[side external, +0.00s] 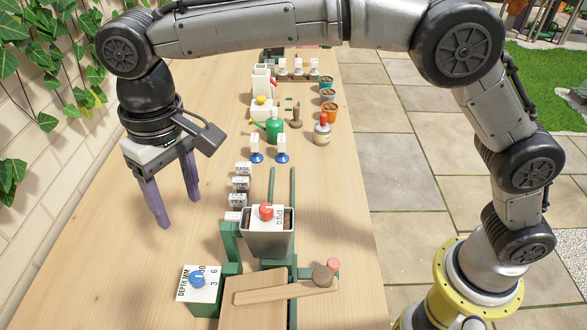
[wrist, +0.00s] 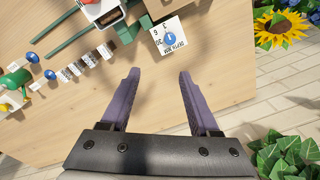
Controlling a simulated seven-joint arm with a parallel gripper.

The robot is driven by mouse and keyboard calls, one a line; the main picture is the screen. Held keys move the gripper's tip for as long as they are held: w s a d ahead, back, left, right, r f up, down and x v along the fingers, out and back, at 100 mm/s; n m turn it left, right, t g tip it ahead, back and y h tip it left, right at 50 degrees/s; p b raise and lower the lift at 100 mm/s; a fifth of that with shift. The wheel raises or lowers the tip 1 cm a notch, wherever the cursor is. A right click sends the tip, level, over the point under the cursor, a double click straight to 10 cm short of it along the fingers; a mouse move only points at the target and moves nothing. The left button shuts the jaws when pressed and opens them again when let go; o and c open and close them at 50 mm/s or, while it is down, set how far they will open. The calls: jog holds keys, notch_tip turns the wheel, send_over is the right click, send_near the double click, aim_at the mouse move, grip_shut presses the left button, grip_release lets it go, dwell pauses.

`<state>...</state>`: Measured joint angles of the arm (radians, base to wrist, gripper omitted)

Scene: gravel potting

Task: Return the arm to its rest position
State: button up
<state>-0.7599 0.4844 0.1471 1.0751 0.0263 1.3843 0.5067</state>
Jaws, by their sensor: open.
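My gripper (side external: 176,207) hangs over the left part of the wooden table (side external: 120,255), fingers pointing down. Its two purple fingers are apart with nothing between them. The fingers also show in the wrist view (wrist: 157,88), spread above bare table. My gripper is left of the small labelled white blocks (side external: 240,184) and apart from them. The depth dial box (side external: 199,286) with a blue knob is nearer the front; it also shows in the wrist view (wrist: 171,38), beyond the fingertips.
A grey hopper with a red-knobbed dial (side external: 268,228) stands on a green rail frame. A wooden lever (side external: 280,292) lies in front. A brick wall (side external: 50,150) with ivy borders the left.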

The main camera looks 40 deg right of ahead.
jog(key=d+r+m+t, duration=0.2)
jog(key=d+r, duration=0.8)
jog(key=d, duration=0.4)
jog(key=s+d+r+m+t, duration=0.1)
jog(key=s+d+r, duration=0.1)
jog(key=d, duration=0.4)
jog(key=s+d+r+m, duration=0.1)
jog(key=s+d, duration=0.2)
jog(key=d, duration=0.2)
jog(key=s+d+f+t, duration=0.2)
jog(key=s+d, duration=0.6)
jog(key=s+d+f+n, duration=0.1)
jog(key=s+d+f, duration=0.2)
jog(key=s+f, duration=0.5)
notch_tip(320, 180, down, 2)
jog(key=shift+d+f+h, duration=0.15)
jog(key=shift+h, duration=0.15)
